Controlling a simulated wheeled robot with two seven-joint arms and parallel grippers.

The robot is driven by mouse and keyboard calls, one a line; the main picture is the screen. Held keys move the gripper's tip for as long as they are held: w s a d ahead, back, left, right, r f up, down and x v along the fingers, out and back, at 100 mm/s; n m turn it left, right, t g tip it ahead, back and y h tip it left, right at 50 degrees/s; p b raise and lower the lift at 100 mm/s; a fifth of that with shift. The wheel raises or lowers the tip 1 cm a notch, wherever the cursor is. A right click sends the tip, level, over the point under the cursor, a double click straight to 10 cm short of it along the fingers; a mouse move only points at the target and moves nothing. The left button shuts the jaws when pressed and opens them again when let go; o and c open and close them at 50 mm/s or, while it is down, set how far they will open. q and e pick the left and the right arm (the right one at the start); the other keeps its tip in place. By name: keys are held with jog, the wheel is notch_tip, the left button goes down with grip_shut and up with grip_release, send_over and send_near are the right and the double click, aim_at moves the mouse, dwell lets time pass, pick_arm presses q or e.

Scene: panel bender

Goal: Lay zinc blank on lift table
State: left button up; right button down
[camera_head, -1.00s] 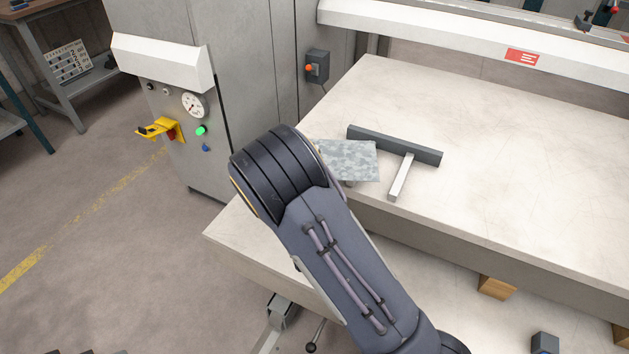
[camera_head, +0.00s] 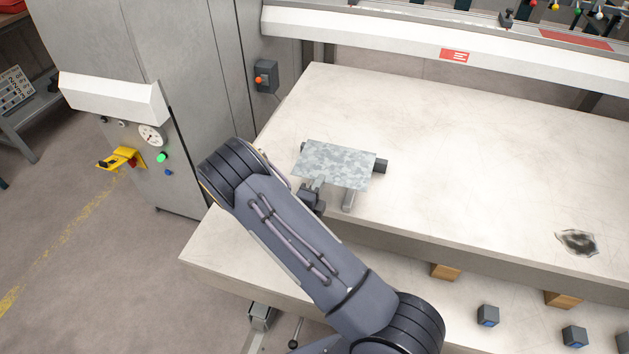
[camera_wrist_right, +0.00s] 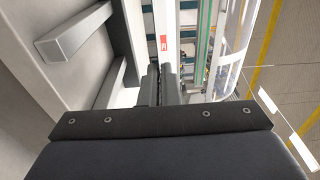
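The zinc blank (camera_head: 337,165) is a mottled grey sheet in the head view, above the bender's pale upper table (camera_head: 450,150). My right gripper (camera_head: 317,186) is at its near left edge and appears shut on it. The gap between blank and table is hard to judge. The lower pale surface in front, which looks like the lift table (camera_head: 225,250), is bare at its left end. In the right wrist view the right gripper's fingers (camera_wrist_right: 165,83) are close together; the blank cannot be made out there. My left gripper is not in view.
A T-shaped stop with a dark bar (camera_head: 380,166) lies on the upper table, mostly hidden under the blank; it also shows in the wrist view (camera_wrist_right: 75,35). Wooden blocks (camera_head: 446,272) and small grey blocks (camera_head: 488,316) sit on the lower surface. A grey cabinet (camera_head: 180,90) stands left.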

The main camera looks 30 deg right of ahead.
notch_tip(320, 180, down, 8)
jog(key=b, duration=0.6)
jog(key=shift+f+b, duration=0.25)
jog(key=shift+b, duration=0.05)
dwell(0.4)
jog(key=shift+w+d, duration=0.5)
jog(key=shift+d, duration=0.05)
dwell(1.0)
jog(key=c, duration=1.6)
grip_release()
jog(key=shift+f, duration=0.1)
